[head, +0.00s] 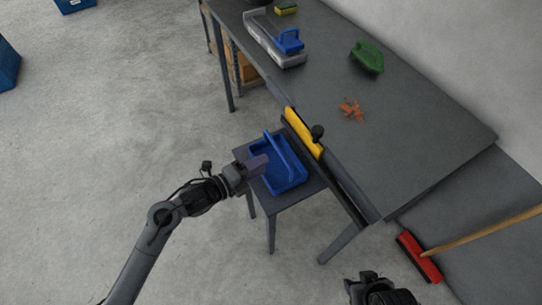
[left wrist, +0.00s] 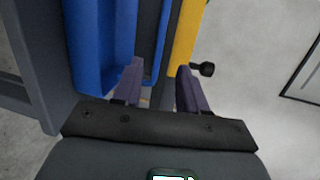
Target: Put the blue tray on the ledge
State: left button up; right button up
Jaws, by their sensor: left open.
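The blue tray (head: 291,180), open-topped with an upright blue bar along it, sits on a small low grey stand (head: 312,187) beside the workbench. My left gripper (head: 262,164) is at the tray's left side, over its edge. Its purple fingers (left wrist: 160,88) are apart in the left wrist view, with blue parts of the tray (left wrist: 98,45) close ahead. I cannot tell whether they touch it. I cannot tell for certain which surface is the ledge; a narrow dark strip runs along the bench front. Part of my right arm's end shows at the bottom; its fingertips are not clear.
A yellow bar (head: 303,133) with a black knob (head: 318,131) stands between tray and workbench (head: 420,150). On the bench are copper scraps (head: 351,110), a green-handled tool (head: 368,57) and a blue-handled tool (head: 290,41). A red broom (head: 418,257) lies right.

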pick_arm(q)
jog(key=s+a+f+n+g+y, duration=0.2)
jog(key=s+a+n+y, duration=0.2)
jog(key=s+n, duration=0.4)
jog(key=s+a+f+n+g+y, duration=0.2)
jog(key=s+a+n, duration=0.4)
jog(key=s+n, duration=0.3)
jog(key=s+a+f+n+g+y, duration=0.3)
jog(key=s+a+f+n+y, duration=0.1)
jog(key=s+n, duration=0.5)
jog(key=shift+s+a+f+y, duration=0.2)
jog(key=shift+s+a+y, duration=0.6)
jog(key=shift+s, duration=0.15)
notch_tip(320, 180, up, 46)
jog(key=p, duration=4.6)
jog(key=shift+f, duration=0.15)
